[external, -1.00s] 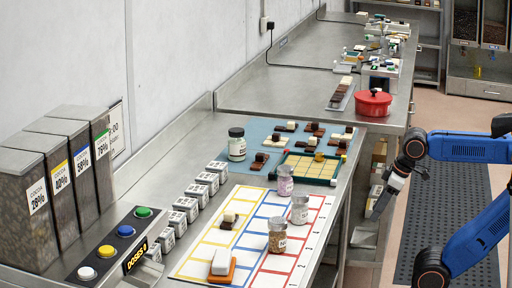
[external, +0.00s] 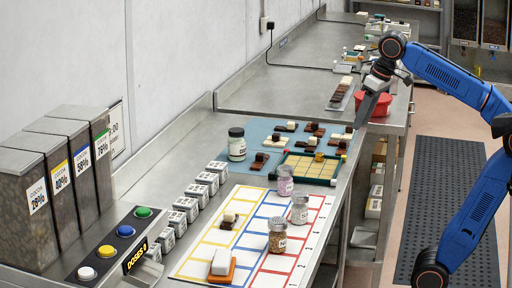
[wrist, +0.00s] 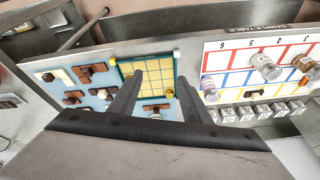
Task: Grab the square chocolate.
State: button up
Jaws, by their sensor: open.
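Several small brown-and-cream chocolates lie on a blue mat (external: 258,130); their exact shapes are too small to tell, so I cannot say which is the square one. One chocolate (external: 260,160) lies at the mat's near left, and another (external: 313,128) at the back. In the wrist view, chocolates (wrist: 92,73) lie left of a green-framed tray with a yellow grid. My gripper (external: 366,108) is open and empty, raised beyond the mat's right side, in front of the red pot. In the wrist view its fingers (wrist: 160,82) overlap the tray.
A white grid board (external: 190,262) carries jars (external: 277,236) and a brown-and-cream piece (external: 229,219). Labelled white blocks (external: 187,207) line its left. A tall jar (external: 236,145) stands on the mat's left. The red pot (external: 378,106) is behind my gripper.

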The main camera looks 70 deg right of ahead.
jog(key=w+d+r+m+g, duration=0.15)
jog(key=w+d+m, duration=0.25)
jog(key=w, duration=0.6)
jog(key=m+g, duration=0.3)
jog(key=m, duration=0.8)
send_over(276, 134)
notch_tip(276, 134, down, 6)
jog(key=shift+t, duration=0.25)
jog(key=shift+d+f, duration=0.1)
jog(key=shift+f, duration=5.8)
jog(key=shift+c, duration=0.4)
grip_shut()
